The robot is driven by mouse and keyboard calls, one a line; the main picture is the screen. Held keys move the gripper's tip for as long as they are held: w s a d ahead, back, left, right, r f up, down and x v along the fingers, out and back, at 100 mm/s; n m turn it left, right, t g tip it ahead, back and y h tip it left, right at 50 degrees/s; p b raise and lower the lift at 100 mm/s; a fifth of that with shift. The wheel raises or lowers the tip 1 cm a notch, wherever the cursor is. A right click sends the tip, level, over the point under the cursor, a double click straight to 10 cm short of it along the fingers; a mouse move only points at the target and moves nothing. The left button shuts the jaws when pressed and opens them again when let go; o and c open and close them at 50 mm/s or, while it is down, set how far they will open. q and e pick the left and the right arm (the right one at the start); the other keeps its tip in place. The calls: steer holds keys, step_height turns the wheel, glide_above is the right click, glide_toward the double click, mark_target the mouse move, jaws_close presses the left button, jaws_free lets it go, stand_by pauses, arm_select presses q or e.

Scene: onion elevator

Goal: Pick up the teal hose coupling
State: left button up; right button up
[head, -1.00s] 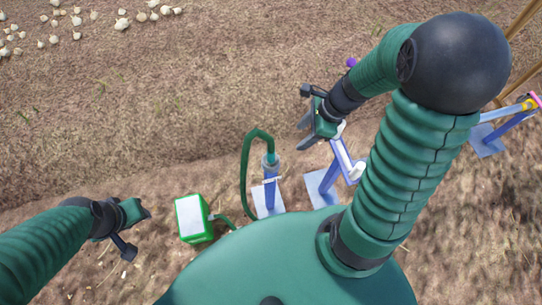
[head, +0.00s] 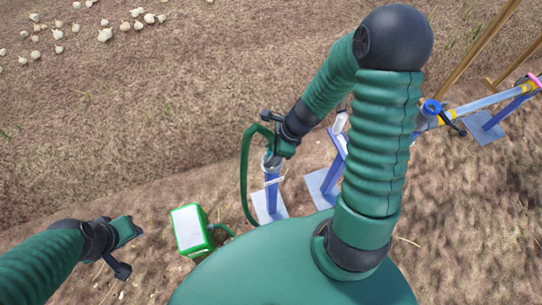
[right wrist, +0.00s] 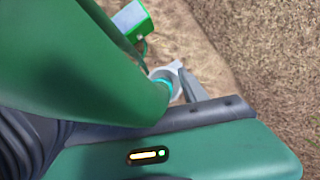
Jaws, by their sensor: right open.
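The green hose (head: 245,165) arches up from the ground to the top of a blue post (head: 271,190). At that top my right gripper (head: 272,156) overlaps the hose end and hides most of it. In the right wrist view the teal coupling (right wrist: 162,82) shows as a small teal band inside a pale ring (right wrist: 175,72). A grey finger of my right gripper (right wrist: 190,85) is just right of it. The right gripper is open; I cannot tell whether it touches the coupling. My left gripper (head: 125,250) hangs empty at the lower left, far from the hose; its opening is unclear.
A green box with a white top (head: 190,228) stands left of the post, with a hose at its side. Another blue stand (head: 325,185) is close on the right. A blue and yellow rail (head: 485,102) lies farther right. Pale onions (head: 105,34) lie on open soil at the back left.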

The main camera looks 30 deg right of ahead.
steer(key=shift+d, duration=0.3)
steer(key=c, duration=0.8)
steer(key=shift+c, duration=1.2)
steer(key=shift+a, duration=0.1)
jaws_close()
